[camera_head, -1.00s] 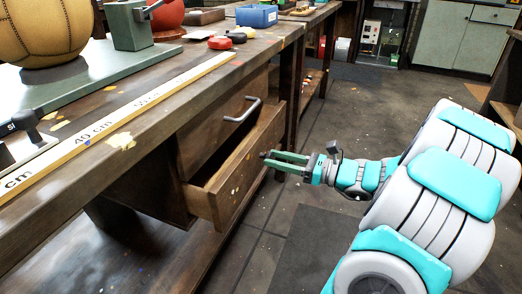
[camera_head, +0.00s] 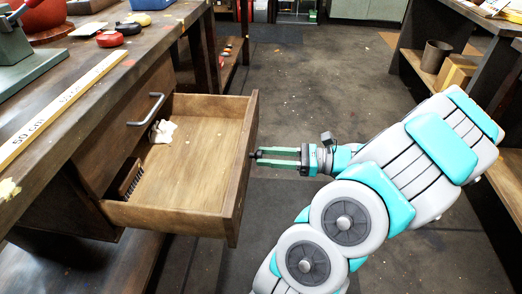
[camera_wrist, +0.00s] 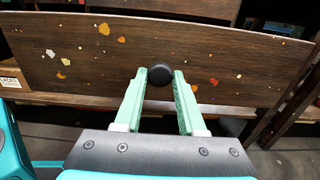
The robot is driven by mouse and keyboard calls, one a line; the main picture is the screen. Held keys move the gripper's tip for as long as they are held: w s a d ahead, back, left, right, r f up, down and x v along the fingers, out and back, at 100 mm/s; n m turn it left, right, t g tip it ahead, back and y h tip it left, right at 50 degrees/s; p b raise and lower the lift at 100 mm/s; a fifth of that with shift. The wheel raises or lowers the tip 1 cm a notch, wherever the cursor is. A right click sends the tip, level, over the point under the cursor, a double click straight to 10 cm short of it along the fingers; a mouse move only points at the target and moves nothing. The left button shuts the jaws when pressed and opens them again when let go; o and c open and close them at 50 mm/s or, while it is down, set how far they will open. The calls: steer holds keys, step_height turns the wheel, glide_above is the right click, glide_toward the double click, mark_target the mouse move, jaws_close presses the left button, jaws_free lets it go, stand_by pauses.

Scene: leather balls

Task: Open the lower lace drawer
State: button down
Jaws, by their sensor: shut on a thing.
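The lower drawer (camera_head: 190,212) stands pulled well out of the wooden workbench, its inside in full view. It holds a brush (camera_head: 130,178) at the left and a crumpled pale cloth (camera_head: 163,131) at the back. My gripper (camera_head: 258,155) is at the outer face of the drawer front, with its green fingers pointing at it. In the wrist view my gripper (camera_wrist: 160,78) is shut on a round dark knob (camera_wrist: 160,74) on the paint-spotted drawer front (camera_wrist: 90,60). The upper drawer's bar handle (camera_head: 147,108) is above the open drawer.
The bench top carries a yellow ruler (camera_head: 60,108), a red disc (camera_head: 111,39) and a yellow-and-black one (camera_head: 138,19). A shelf unit with a brown pot (camera_head: 436,56) stands at the right. The floor (camera_head: 300,85) beyond my arm is clear.

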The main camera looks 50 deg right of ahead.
steer(key=shift+s, duration=0.1)
stand_by(0.3)
steer(key=c, duration=0.5)
jaws_free()
steer(key=shift+d, duration=0.15)
steer(key=v, duration=0.7)
steer(key=shift+s+d, duration=0.15)
steer(key=shift+s, duration=0.2)
